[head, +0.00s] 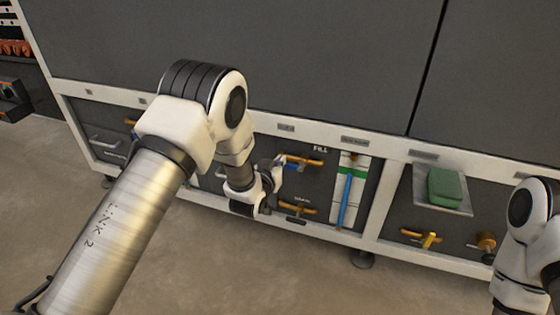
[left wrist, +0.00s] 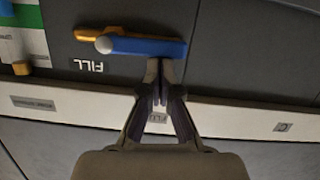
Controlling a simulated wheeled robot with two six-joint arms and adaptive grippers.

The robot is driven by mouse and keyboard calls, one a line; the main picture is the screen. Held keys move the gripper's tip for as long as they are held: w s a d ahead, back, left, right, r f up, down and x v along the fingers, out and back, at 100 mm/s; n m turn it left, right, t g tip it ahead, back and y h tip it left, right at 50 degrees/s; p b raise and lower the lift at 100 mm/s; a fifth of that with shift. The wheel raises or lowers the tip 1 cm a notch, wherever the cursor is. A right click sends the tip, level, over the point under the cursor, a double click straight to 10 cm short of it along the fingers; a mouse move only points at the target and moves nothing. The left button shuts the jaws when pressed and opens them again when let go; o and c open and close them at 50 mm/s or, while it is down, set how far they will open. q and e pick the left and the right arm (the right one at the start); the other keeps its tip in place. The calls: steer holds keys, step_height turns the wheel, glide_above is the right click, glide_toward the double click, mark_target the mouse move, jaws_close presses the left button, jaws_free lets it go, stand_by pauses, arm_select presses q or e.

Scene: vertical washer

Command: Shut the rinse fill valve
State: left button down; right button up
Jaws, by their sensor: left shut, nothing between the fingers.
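The fill valve has an orange pipe (head: 306,160) under a FILL label and a blue lever (head: 292,166). In the left wrist view, which is upside down, the blue lever (left wrist: 150,47) lies roughly along the orange pipe (left wrist: 95,34), with a round grey pivot at its left end. My left gripper (head: 279,170) is at the lever in the head view, partly covering it. In the left wrist view its shut, empty fingertips (left wrist: 160,65) are at the lever's edge near the free end; I cannot tell whether they touch. My right gripper is out of view.
Below is another orange-handled valve (head: 297,208). A blue vertical tube (head: 346,200) on a white-green strip stands to the right. Further right are a green block (head: 446,186) and a yellow-handled valve (head: 430,240). A white frame rail (head: 330,138) runs above the recess.

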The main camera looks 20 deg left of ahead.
arm_select(q)
steer(key=shift+f, duration=0.1)
step_height(320, 180, down, 8)
steer(key=d+n+t+h+p, duration=0.2)
steer(key=n+h, duration=0.2)
steer(key=n, duration=0.9)
steer(key=shift+d, duration=0.35)
steer(key=shift+s+d, duration=0.1)
steer(key=shift+d, duration=0.05)
stand_by(0.3)
